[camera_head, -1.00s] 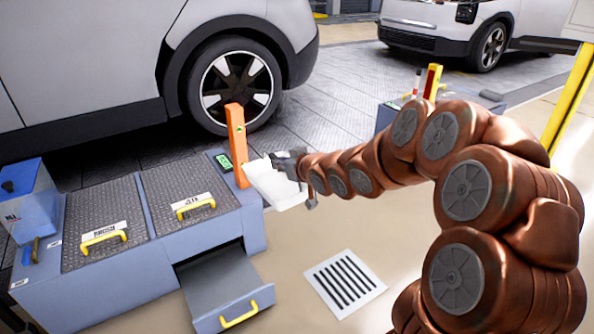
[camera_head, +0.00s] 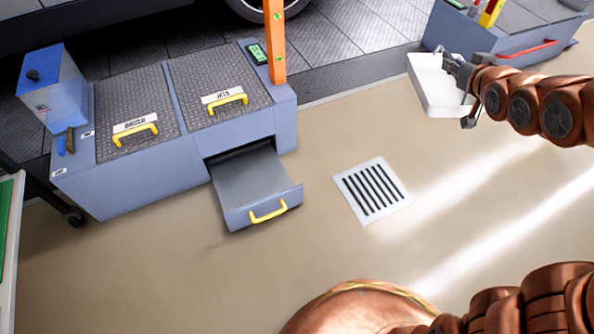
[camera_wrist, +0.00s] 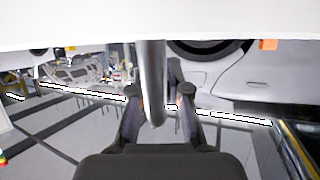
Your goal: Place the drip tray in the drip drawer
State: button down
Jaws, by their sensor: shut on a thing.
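The white drip tray (camera_head: 436,88) is held up at the upper right of the head view, well to the right of the drawer. My gripper (camera_head: 458,72) is shut on the tray's right side. In the wrist view, my gripper (camera_wrist: 160,105) grips a part of the tray, whose white body (camera_wrist: 80,25) fills the top of the picture. The drip drawer (camera_head: 252,186) stands pulled out from the low blue cabinet (camera_head: 140,190), with a yellow handle (camera_head: 268,211) on its front. Its grey inside looks empty.
An orange post (camera_head: 277,40) stands at the cabinet's right end. A floor grate (camera_head: 372,190) lies right of the drawer. A second blue cabinet (camera_head: 515,45) with a red handle stands at the upper right. The floor in front of the drawer is clear.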

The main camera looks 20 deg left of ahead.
aim_at(252, 183)
jog(key=z, duration=0.7)
jog(key=i, duration=1.5)
jog(key=u, duration=4)
